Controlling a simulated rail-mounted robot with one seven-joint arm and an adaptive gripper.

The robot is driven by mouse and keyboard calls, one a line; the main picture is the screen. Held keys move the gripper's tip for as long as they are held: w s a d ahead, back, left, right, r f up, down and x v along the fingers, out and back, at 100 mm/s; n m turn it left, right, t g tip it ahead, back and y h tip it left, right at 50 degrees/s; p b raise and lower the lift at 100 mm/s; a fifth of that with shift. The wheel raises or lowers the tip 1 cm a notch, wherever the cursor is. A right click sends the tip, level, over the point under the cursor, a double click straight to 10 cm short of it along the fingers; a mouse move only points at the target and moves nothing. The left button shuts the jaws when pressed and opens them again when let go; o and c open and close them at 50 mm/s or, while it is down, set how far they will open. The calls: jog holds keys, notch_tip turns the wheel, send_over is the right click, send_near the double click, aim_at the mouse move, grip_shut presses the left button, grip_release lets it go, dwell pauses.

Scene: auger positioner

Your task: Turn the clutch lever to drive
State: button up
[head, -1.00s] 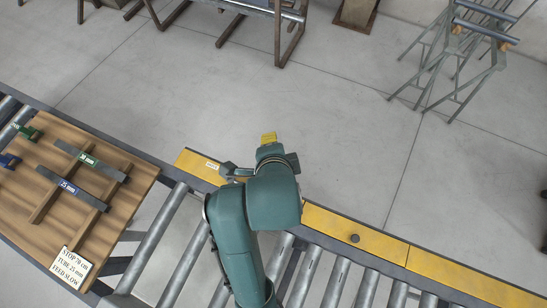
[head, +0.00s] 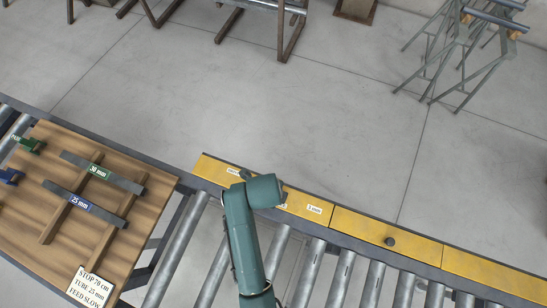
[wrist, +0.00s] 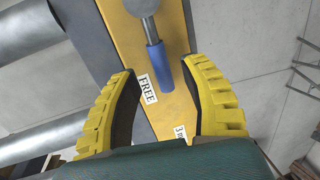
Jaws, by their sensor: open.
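The clutch lever shows in the wrist view as a blue grip (wrist: 155,58) on a grey rod, with a round grey hub at the top edge. It lies over a yellow panel (wrist: 125,35). My gripper (wrist: 160,69) is open, its two yellow ribbed fingers on either side of the lower end of the blue grip, with gaps on both sides. A FREE label (wrist: 148,89) lies between the fingers, and a partly hidden label (wrist: 180,133) starting with 3 is by the right finger. In the head view my arm hides the lever and gripper.
The yellow panel runs along the roller conveyor's far rail (head: 358,226), with a dark knob (head: 390,241) to the right. A wooden board (head: 75,215) with 30 mm and 25 mm bars and a note (head: 90,287) is at left. Grey trestles (head: 460,50) stand on open floor.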

jog(key=shift+w+f, duration=0.25)
jog(key=shift+f, duration=0.95)
grip_shut()
